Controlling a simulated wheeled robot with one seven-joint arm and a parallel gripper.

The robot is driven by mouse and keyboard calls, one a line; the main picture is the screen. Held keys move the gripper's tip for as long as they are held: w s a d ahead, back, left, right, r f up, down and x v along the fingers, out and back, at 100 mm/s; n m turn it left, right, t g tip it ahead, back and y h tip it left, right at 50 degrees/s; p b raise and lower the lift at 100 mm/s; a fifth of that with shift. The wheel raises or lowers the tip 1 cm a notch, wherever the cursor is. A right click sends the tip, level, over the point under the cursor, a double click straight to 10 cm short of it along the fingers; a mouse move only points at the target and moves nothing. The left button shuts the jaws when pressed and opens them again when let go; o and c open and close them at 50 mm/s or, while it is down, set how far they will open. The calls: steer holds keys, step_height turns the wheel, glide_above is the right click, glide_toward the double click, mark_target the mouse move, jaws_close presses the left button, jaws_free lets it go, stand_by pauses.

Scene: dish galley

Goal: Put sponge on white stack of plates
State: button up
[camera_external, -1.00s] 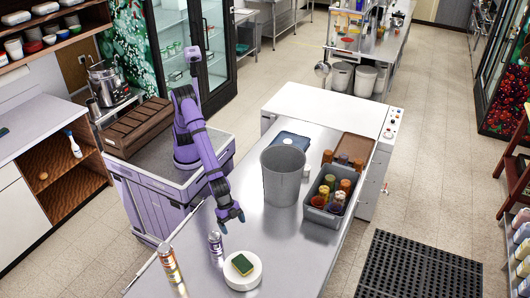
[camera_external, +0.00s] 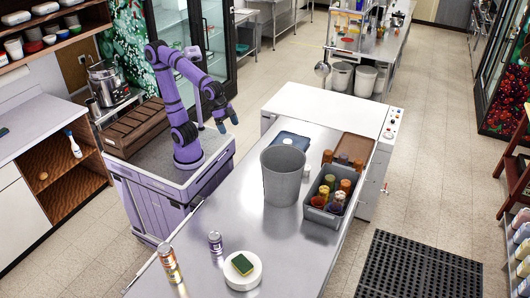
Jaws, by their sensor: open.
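The sponge (camera_external: 242,264), green on top with a yellow edge, lies flat on the white stack of plates (camera_external: 243,283) at the near end of the steel counter. The stack is round and low. My gripper (camera_external: 228,121) is raised well above and behind the stack, near the far left edge of the counter. It is open and holds nothing that I can see. It is clear of the sponge and the plates.
A purple can (camera_external: 215,242) and an orange-gold can (camera_external: 169,262) stand left of the plates. A grey bin (camera_external: 283,176) stands mid-counter, beside a grey crate (camera_external: 318,215) of bottles. A brown tray (camera_external: 354,148) and a blue item (camera_external: 291,140) lie behind. The counter between bin and plates is clear.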

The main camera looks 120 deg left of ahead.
steer(key=s+a+f, duration=0.1)
steer(key=s+a, duration=0.2)
steer(key=s, duration=0.4)
steer(key=s+a+f+n, duration=0.1)
steer(key=s+a, duration=0.2)
steer(key=s, duration=0.4)
steer(key=shift+s+y, duration=0.25)
steer(key=shift+y, duration=0.15)
steer(key=shift+f, duration=0.1)
